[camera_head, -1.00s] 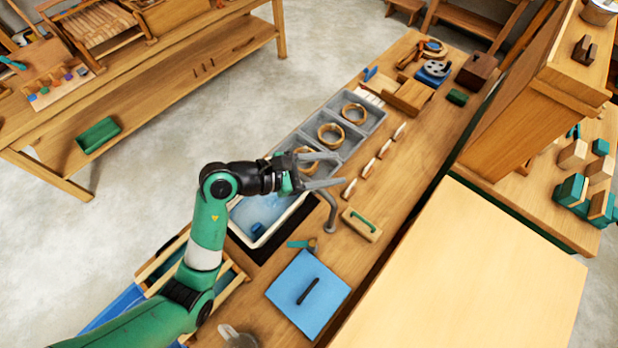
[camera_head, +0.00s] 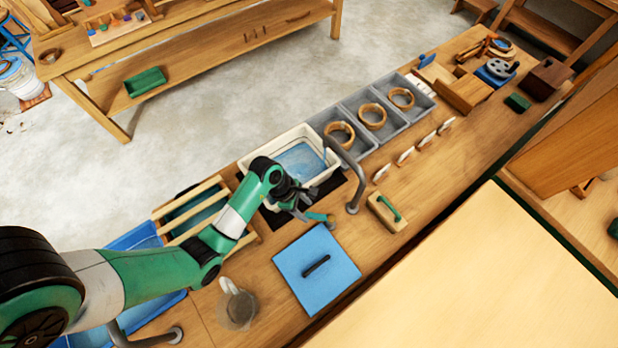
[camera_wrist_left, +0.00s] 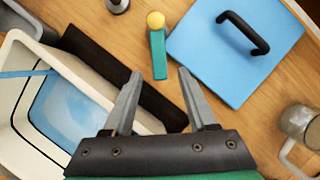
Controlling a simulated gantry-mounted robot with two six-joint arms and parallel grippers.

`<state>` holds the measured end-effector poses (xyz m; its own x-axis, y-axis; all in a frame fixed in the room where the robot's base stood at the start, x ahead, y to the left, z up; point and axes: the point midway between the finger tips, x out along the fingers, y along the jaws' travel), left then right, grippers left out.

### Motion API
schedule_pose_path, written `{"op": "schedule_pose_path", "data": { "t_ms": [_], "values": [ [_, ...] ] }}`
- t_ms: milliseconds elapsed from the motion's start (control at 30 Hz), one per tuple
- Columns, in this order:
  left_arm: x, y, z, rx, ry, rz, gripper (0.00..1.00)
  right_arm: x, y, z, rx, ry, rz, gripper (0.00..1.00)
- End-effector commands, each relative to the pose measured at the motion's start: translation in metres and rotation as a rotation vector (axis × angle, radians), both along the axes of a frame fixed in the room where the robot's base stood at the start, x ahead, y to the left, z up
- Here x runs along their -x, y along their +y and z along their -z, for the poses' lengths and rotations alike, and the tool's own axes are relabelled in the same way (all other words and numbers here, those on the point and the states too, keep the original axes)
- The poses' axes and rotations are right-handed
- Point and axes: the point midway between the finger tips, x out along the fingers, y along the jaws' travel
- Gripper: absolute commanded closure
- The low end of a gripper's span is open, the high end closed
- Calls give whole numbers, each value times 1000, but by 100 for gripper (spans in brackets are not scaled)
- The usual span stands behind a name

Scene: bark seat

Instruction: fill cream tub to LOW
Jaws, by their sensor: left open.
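The cream tub (camera_head: 248,163) stands on the bench with blue water in it. In the left wrist view the tub (camera_wrist_left: 72,78) is at the left; no LOW mark is readable. A grey curved tap (camera_head: 355,180) reaches over the tub. A teal lever with a yellow ball end (camera_wrist_left: 157,50) stands beside a dark strip. My left gripper (camera_head: 312,213) is beside the tub, near the lever. In the wrist view its fingers (camera_wrist_left: 161,75) are spread and empty, pointing toward the lever. My right gripper is out of view.
A blue square board with a black handle (camera_head: 300,285) and a clear jug (camera_head: 237,308) are near the gripper. Grey bins with wooden rings (camera_head: 352,118) stand beyond the tub. A wooden block with a green handle (camera_head: 380,217) lies right of the tap.

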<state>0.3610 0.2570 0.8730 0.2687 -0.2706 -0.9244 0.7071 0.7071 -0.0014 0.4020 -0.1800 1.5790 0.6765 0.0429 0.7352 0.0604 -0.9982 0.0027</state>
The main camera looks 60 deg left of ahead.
Motion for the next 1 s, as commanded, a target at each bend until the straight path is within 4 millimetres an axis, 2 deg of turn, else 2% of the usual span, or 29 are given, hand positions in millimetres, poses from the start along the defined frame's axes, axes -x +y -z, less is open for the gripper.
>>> {"op": "schedule_pose_path", "data": {
  "t_ms": [33,200,500,800,1000],
  "values": [
    [-2,-3,12,0,2,2,43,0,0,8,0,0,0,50],
    [-8,-8,27,-1,-1,-1,43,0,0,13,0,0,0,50],
    [-9,-8,28,-1,-2,-1,44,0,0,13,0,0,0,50],
    [-9,-8,28,-1,-2,-1,98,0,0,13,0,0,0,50],
    [-9,-9,28,0,-1,0,100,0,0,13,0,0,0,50]
  ]
}}
